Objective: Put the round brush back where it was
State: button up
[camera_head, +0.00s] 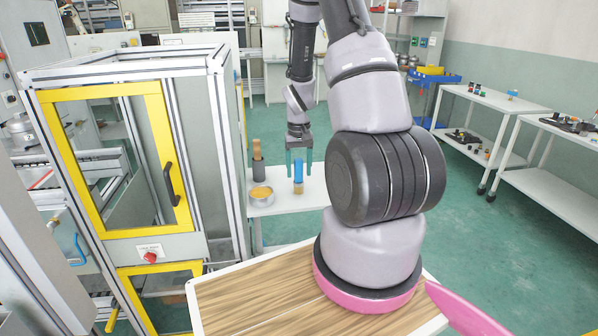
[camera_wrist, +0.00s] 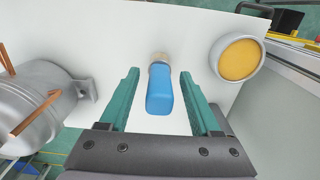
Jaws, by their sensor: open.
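The round brush (camera_head: 298,175) has a blue handle and tan bristles. It stands roughly upright on the white table (camera_head: 314,199), bristles down and handle up. My gripper (camera_head: 298,163) is above the table with its two green fingers on either side of the handle top. In the wrist view, the blue handle of the brush (camera_wrist: 159,96) is between the open fingers of my gripper (camera_wrist: 160,80), with a visible gap on each side. The bristles show beyond the handle, against the white table (camera_wrist: 120,35).
A round dish with yellow-orange contents (camera_wrist: 238,59) is right of the brush in the wrist view. A grey compressor with copper tubes (camera_wrist: 45,98) is at left there. A dark cylinder with a brown top (camera_head: 258,162) stands behind the dish. A yellow-framed cabinet (camera_head: 130,160) is left.

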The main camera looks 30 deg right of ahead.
notch_tip(320, 180, up, 12)
jog(key=shift+f, duration=0.25)
jog(key=s+a+r+t, duration=0.2)
jog(key=s+a+r, duration=0.15)
jog(key=r, duration=0.45)
jog(key=s+a+r+t, duration=0.2)
jog(key=s+a+r, duration=0.15)
jog(key=r, duration=0.55)
jog(key=s+a+r+t+y, duration=0.1)
jog(key=s+a+r, duration=0.2)
jog(key=s, duration=0.3)
jog(key=s+a+r+m+t+y, duration=0.1)
jog(key=s+a+r+t, duration=0.1)
jog(key=s+r, duration=0.3)
jog(key=shift+s+a+r, duration=0.3)
jog(key=shift+s+a, duration=0.35)
jog(key=shift+s, duration=0.05)
jog(key=shift+d, duration=0.1)
